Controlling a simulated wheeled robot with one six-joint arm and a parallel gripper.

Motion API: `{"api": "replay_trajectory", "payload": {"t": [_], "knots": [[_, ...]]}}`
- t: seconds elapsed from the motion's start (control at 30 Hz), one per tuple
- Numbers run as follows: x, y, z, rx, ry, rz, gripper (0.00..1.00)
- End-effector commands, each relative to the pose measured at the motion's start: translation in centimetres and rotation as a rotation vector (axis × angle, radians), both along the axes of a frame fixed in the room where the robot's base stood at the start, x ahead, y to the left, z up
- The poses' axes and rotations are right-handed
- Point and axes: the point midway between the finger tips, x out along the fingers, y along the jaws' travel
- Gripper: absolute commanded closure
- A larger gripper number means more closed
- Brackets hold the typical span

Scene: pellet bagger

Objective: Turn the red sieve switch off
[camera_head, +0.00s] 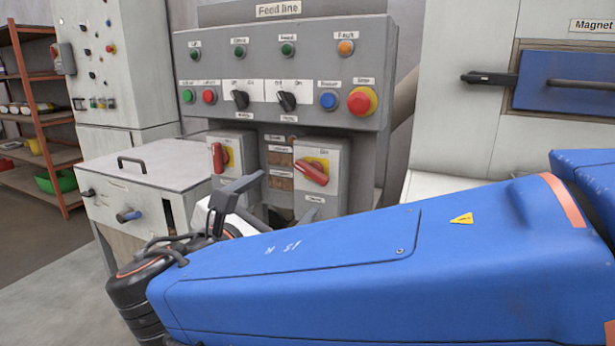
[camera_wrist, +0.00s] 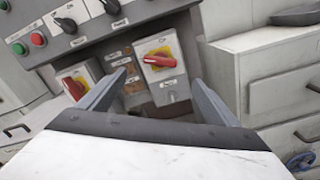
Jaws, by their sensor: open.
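Two red rotary switches sit on grey boxes under the feed line panel. The right switch (camera_head: 312,173) has a yellow plate, and its red handle slants down to the right. It also shows in the wrist view (camera_wrist: 159,61), where its handle lies nearly level. The small labels are too blurred to tell surely which is the sieve switch. My gripper (camera_wrist: 158,80) is open and empty, with its fingers apart in front of the boxes, the right switch showing between them.
The feed line panel (camera_head: 285,62) above carries buttons, black selectors and a red emergency stop (camera_head: 361,101). A white cabinet (camera_head: 150,180) with handles stands left. Red shelves (camera_head: 40,130) stand far left.

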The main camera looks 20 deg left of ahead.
Motion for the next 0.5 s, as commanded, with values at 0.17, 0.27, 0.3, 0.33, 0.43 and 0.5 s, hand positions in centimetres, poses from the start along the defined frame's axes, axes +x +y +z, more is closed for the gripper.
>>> {"api": "replay_trajectory", "payload": {"t": [0.17,0.27,0.3,0.33,0.43,0.5], "knots": [[3.1,-0.3,0.0,0.000,0.000,-0.002,0.16],[4.7,-0.4,0.0,0.000,0.001,-0.003,0.16],[5.4,-0.5,0.0,0.000,0.000,-0.003,0.16],[5.9,-0.5,0.0,0.000,0.000,-0.003,0.16],[7.5,-0.7,0.0,0.000,0.000,-0.003,0.16],[8.7,-0.8,-0.1,0.000,0.001,-0.003,0.16]]}}
